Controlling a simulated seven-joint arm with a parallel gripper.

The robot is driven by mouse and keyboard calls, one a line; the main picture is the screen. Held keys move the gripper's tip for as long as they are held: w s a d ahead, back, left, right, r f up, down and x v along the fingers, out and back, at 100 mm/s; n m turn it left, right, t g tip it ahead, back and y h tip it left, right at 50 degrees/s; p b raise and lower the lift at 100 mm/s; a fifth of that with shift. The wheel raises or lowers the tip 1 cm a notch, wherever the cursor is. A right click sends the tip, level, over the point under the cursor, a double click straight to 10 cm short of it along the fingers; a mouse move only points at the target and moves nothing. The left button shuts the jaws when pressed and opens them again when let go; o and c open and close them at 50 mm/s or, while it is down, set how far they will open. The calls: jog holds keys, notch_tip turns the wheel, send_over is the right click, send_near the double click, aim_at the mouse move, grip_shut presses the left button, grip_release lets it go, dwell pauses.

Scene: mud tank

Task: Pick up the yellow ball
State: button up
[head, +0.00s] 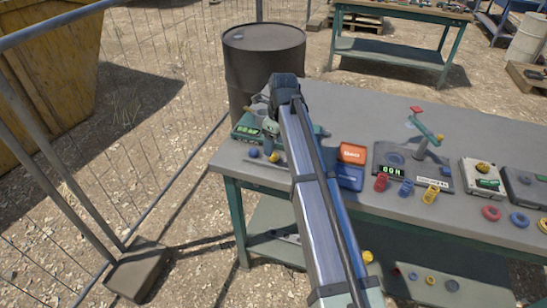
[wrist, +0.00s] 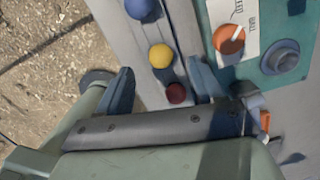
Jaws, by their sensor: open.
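The yellow ball (wrist: 161,56) sits in a row on a narrow grey strip, between a blue ball (wrist: 139,8) and a dark red ball (wrist: 176,93). In the head view the yellow ball (head: 274,157) and blue ball (head: 253,153) are near the left end of the table. My gripper (wrist: 161,66) is open above the row, one finger on each side in the wrist view. The yellow ball shows between the fingertips, and the dark red ball lies nearer the palm. Nothing is held. In the head view my arm hides the dark red ball.
A green box (wrist: 265,85) with an orange knob and a label stands close beside my right finger. The grey table (head: 245,172) also bears an orange box (head: 353,153), a blue box (head: 349,177) and several devices. A dark barrel (head: 262,65) and a wire fence (head: 150,120) stand beyond it.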

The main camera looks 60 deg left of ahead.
notch_tip(320, 180, down, 5)
jog(key=shift+s+a, duration=0.1)
jog(key=c, duration=1.1)
jog(key=shift+r, duration=0.1)
jog(key=r, duration=0.9)
jog(key=shift+w+r, duration=0.25)
jog(key=shift+w, duration=0.1)
jog(key=w+a, duration=0.2)
jog(key=w, duration=0.3)
jog(key=w+a+r, duration=0.1)
jog(key=w+a, duration=0.1)
jog(key=w, duration=0.3)
jog(key=w+a, duration=0.3)
jog(key=w, duration=0.2)
jog(key=shift+r, duration=0.4)
